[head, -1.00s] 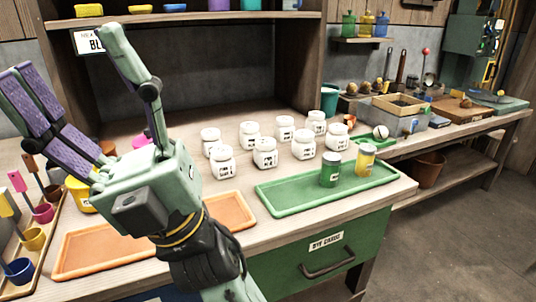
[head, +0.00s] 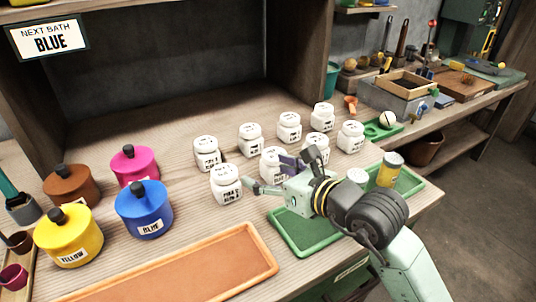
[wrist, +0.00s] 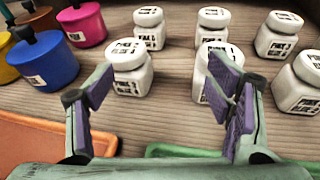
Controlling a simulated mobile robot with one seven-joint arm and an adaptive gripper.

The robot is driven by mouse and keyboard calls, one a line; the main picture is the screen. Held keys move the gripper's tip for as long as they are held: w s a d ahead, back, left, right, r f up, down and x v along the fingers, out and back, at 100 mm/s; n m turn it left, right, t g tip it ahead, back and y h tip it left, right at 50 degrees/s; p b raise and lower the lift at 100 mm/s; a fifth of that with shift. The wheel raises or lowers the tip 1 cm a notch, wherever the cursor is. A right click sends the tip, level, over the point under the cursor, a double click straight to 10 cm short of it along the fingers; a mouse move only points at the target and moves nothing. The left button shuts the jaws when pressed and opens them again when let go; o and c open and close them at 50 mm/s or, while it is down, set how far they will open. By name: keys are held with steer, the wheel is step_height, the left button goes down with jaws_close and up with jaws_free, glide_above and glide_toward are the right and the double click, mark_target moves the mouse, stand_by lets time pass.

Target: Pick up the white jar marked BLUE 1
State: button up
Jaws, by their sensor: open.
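Several white jars with black-on-white labels stand in two rows on the bench. The front-left jar (head: 226,184) is also in the wrist view (wrist: 131,70), between my fingers and nearer the left one. Its label is too small to read surely, so I cannot tell which jar is BLUE 1. A second front-row jar (head: 270,158) is partly hidden by my gripper (head: 270,175); it shows behind the right finger in the wrist view (wrist: 203,70). My gripper (wrist: 165,85) is open and empty, low at the near side of the front row. Behind stand back-row jars (head: 206,150) (head: 250,137).
Blue (head: 145,212), yellow (head: 70,240), pink (head: 134,168) and brown (head: 70,188) lidded pots stand left. An orange tray (head: 185,270) lies in front. A green tray (head: 292,237) with two small jars lies under my arm. A sign (head: 47,38) reads NEXT BATH BLUE.

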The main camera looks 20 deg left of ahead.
mark_target(274, 166)
steer(key=w+d, duration=0.1)
steer(key=w+d+f+m+t+h, duration=0.1)
steer(key=d, duration=0.1)
steer(key=w+d+f+h, duration=0.1)
steer(key=shift+w+d+f+t, duration=0.2)
steer(key=shift+w+t, duration=0.1)
steer(key=shift+w, duration=0.05)
steer(key=shift+m+h, duration=0.3)
steer(key=shift+h, duration=0.1)
steer(key=p+x, duration=0.1)
steer(key=x, duration=0.1)
steer(key=p+x, duration=0.1)
steer(key=x, duration=0.1)
steer(key=shift+w+f, duration=0.2)
steer(key=shift+w, duration=0.2)
steer(key=p+x, duration=0.3)
steer(key=x, duration=0.2)
steer(key=shift+w+a+f, duration=0.1)
steer(key=shift+a, duration=0.1)
steer(key=shift+w+a+f, duration=0.1)
steer(key=shift+a+f, duration=0.05)
steer(key=shift+f, duration=0.05)
steer(key=shift+c, duration=0.3)
steer(key=c, duration=1.2)
steer(key=shift+c, duration=0.6)
steer(key=shift+r, duration=0.1)
